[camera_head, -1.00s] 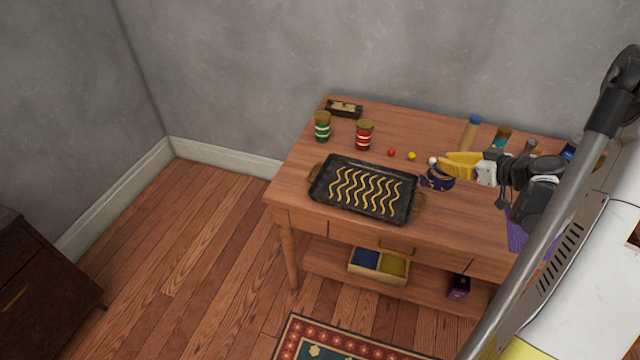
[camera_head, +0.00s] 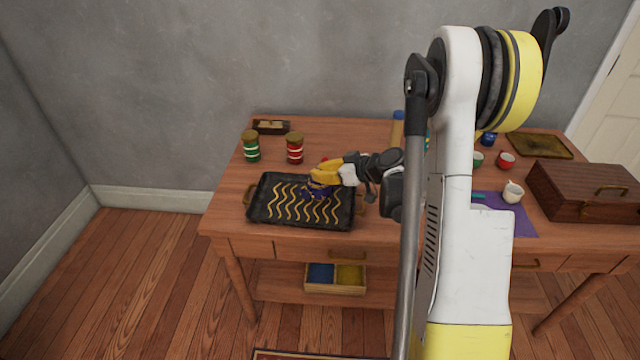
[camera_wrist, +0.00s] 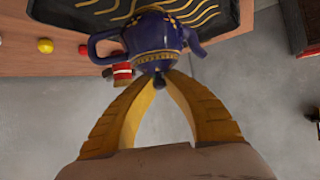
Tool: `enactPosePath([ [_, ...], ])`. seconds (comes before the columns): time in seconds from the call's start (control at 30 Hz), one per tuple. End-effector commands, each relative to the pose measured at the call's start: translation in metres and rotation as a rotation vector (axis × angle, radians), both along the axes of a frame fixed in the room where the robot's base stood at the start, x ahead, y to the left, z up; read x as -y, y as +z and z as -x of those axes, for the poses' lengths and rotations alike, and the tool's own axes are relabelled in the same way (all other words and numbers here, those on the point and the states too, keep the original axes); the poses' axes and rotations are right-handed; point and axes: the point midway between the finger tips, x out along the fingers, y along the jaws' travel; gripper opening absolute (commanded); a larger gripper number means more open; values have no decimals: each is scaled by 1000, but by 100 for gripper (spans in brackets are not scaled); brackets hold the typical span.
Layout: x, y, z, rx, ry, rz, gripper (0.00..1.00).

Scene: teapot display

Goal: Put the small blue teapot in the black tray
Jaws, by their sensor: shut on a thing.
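The small blue teapot (camera_wrist: 152,38) has gold trim and appears upside down in the wrist view. My gripper (camera_wrist: 163,82) is shut on its lid knob with yellow fingers. In the head view the teapot (camera_head: 318,190) is over the right part of the black tray (camera_head: 262,187), below my gripper (camera_head: 318,178). The tray has gold wavy lines and a handle at each end. I cannot tell whether the teapot touches the tray.
A green jar (camera_head: 251,147) and a red jar (camera_head: 295,149) stand behind the tray. A small dark box (camera_head: 271,127) is at the back left. Small cups, a purple cloth (camera_head: 522,226) and a wooden chest (camera_head: 590,192) are on the right. My arm covers the table's middle.

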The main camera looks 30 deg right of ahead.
Motion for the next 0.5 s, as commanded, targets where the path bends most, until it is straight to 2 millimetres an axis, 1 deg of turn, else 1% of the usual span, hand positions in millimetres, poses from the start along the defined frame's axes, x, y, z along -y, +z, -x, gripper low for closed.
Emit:
enactPosePath([
  [0.03,0,-11,0,0,0,0,0],
  [0.1,0,-24,0,0,0,0,0],
  [0.17,1,-32,0,0,0,0,0],
  [0.5,1,-34,0,0,0,0,0],
])
